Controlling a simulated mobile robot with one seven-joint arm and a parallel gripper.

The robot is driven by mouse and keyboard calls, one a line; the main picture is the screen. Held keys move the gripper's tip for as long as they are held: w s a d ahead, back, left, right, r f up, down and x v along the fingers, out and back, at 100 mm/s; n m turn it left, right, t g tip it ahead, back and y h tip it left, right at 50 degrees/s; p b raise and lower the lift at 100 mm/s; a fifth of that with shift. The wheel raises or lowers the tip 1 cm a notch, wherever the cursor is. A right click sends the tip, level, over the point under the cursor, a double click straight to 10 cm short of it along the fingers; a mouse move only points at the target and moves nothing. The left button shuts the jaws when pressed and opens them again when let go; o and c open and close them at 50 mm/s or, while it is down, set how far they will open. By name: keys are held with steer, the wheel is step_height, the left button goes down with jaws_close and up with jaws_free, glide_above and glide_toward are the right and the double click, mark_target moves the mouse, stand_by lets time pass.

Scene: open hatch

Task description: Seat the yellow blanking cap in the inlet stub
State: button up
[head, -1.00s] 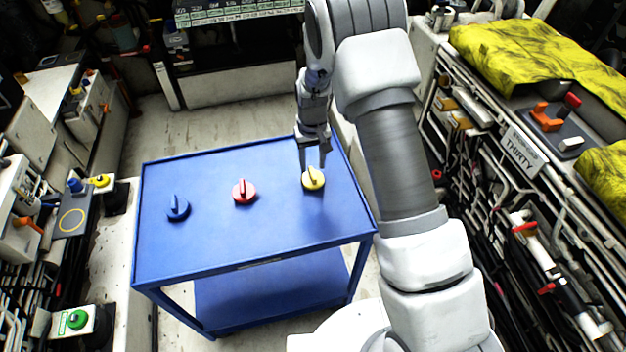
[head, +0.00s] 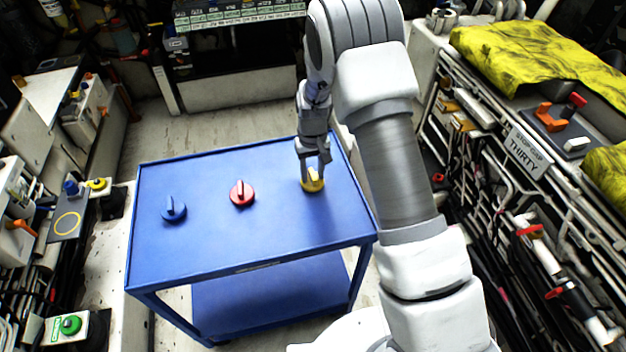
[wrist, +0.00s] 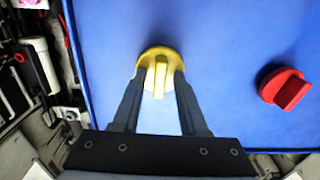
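The yellow blanking cap (head: 311,187), a round disc with a raised grip bar, sits on the blue cart top near its right side. My gripper (head: 314,176) points down at it. In the wrist view, the two dark fingers (wrist: 161,78) are apart, one on each side of the cap's grip bar (wrist: 159,88). A gap shows between each finger and the bar. The fingers partly cover the disc. I cannot make out for sure which fitting is the inlet stub.
A red cap (head: 242,193) and a blue cap (head: 173,208) stand on the blue cart (head: 230,245), left of the yellow one. A grey plate with a yellow ring (head: 67,223) is on the left bench. Pipes and a yellow cloth (head: 540,60) line the right side.

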mark_target(313, 174)
jaws_close()
steer(key=shift+r+p, duration=0.45)
steer(key=shift+r, duration=0.5)
steer(key=shift+r+p, duration=0.8)
steer(key=shift+r, duration=0.8)
steer(key=s+d+r+m, duration=0.2)
steer(key=s+d+r, duration=0.3)
steer(key=s+d, duration=0.4)
steer(key=shift+s+d+r, duration=0.2)
steer(key=shift+d+r, duration=0.1)
steer(key=shift+d, duration=0.55)
